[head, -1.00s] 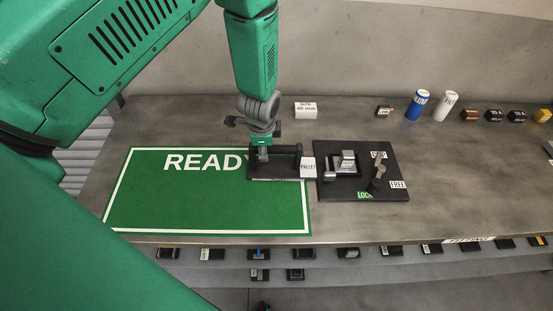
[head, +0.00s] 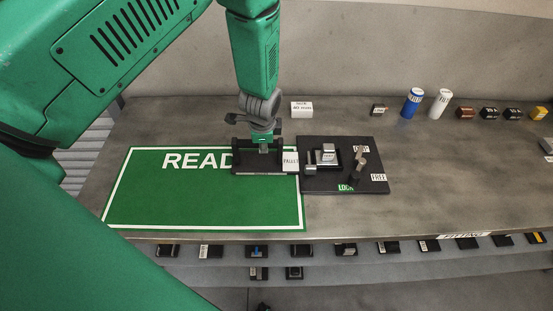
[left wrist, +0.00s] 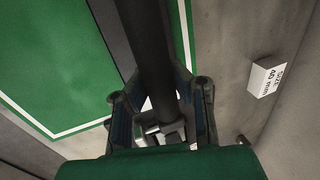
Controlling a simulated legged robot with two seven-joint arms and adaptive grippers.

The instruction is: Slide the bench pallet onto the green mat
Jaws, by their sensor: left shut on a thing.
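The bench pallet (head: 322,183) is a dark board with a grey metal part, an upright grey lever, and LOCK and FREE labels. A black handle frame (head: 240,160) with a white PALLET label joins its left side. The frame lies over the upper right of the green READY mat (head: 200,205); the board is mostly on the grey bench, its left edge at the mat's right border. My left gripper (head: 263,147) is shut on the handle's bar. The bar (left wrist: 153,60) runs between its fingers (left wrist: 160,118) in the left wrist view. My right gripper is out of view.
A white block (head: 302,108) stands behind the pallet, and also shows in the left wrist view (left wrist: 267,77). A blue cylinder (head: 412,102), a white cylinder (head: 440,103) and several small parts line the back right. The mat's left part is clear. Small parts sit on shelves below the front edge.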

